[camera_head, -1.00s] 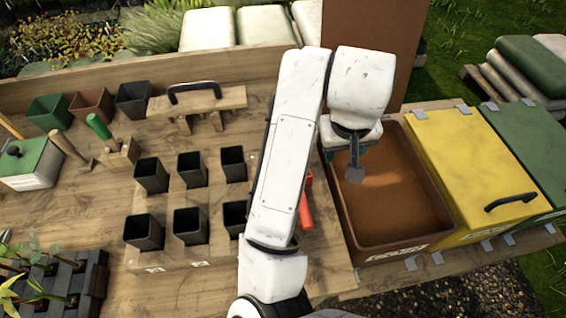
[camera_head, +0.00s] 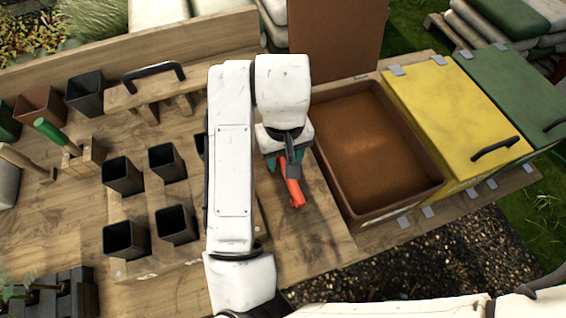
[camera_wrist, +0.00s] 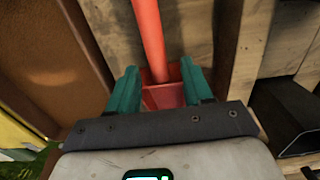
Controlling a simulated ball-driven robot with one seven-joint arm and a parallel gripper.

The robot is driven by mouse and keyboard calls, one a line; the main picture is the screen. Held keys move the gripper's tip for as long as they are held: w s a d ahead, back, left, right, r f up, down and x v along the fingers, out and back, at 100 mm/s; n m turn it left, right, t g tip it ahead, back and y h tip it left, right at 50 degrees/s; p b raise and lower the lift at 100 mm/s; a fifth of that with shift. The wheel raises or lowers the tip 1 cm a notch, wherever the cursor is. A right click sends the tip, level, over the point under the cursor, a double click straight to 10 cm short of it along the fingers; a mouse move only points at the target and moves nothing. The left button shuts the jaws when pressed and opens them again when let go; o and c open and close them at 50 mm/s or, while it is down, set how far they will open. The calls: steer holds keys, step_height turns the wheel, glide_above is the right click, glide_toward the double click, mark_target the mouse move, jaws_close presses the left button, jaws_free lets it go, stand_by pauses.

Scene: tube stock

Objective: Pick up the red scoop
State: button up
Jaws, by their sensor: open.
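The red scoop (camera_head: 291,190) lies on the wooden bench, just left of the brown bin, partly hidden by my gripper in the head view. In the wrist view the scoop's red handle (camera_wrist: 149,35) runs up from its wider red part, which lies between the fingers. My gripper (camera_wrist: 154,88) has two green fingers, open, one on each side of the scoop's wider part. In the head view my gripper (camera_head: 284,160) is right over the scoop. Whether the fingers touch it cannot be told.
The brown soil bin (camera_head: 375,150) stands close on the right, with the yellow-lidded bin (camera_head: 450,115) and green-lidded bin (camera_head: 515,90) beyond. Several black pots (camera_head: 124,174) stand left of my arm. A wooden piece with a black handle (camera_head: 152,72) is behind them. The bench front (camera_head: 310,250) is clear.

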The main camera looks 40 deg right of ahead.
step_height(320, 180, down, 3)
steer(key=shift+f+b, duration=0.15)
steer(key=shift+b, duration=0.15)
jaws_close()
